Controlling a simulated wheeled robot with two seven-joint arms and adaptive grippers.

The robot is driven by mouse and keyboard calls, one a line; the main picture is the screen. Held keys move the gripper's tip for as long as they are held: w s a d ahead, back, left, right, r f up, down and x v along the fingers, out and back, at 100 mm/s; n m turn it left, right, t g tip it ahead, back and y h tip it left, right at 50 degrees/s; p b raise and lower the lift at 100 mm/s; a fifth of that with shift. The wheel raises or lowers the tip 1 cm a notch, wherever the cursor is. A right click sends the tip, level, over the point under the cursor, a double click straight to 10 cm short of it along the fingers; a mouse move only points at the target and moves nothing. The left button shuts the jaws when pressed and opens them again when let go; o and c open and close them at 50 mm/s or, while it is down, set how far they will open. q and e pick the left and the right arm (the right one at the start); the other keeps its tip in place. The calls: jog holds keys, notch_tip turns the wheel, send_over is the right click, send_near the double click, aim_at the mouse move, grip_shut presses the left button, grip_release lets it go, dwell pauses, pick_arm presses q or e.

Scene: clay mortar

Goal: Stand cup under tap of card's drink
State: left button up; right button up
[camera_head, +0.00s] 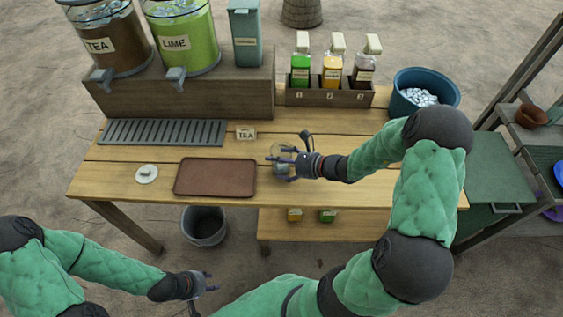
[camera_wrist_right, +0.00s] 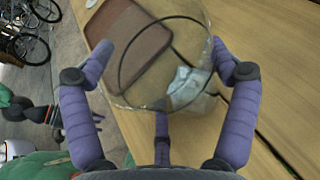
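The card (camera_head: 246,134) reads TEA and stands on the table behind the tray. The tea dispenser (camera_head: 99,45) has a tap (camera_head: 103,76) above a slotted drip grate (camera_head: 163,132). A clear cup (camera_head: 281,155) is at my right gripper (camera_head: 279,163), right of the tray. In the right wrist view the clear cup (camera_wrist_right: 150,60) lies between the spread fingers (camera_wrist_right: 162,47), with pale, bluish pieces seen in or through it. Whether the fingers press on it is unclear. My left gripper (camera_head: 206,282) is open and empty, low in front of the table.
A lime dispenser (camera_head: 182,40) stands right of the tea one. A brown tray (camera_head: 215,177) and a white lid-like disc (camera_head: 147,174) lie on the table. Bottles stand in a numbered rack (camera_head: 328,97). A blue ice bucket (camera_head: 425,90) is at the back right.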

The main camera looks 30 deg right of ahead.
jog(key=shift+c, duration=0.6)
jog(key=shift+r, duration=0.1)
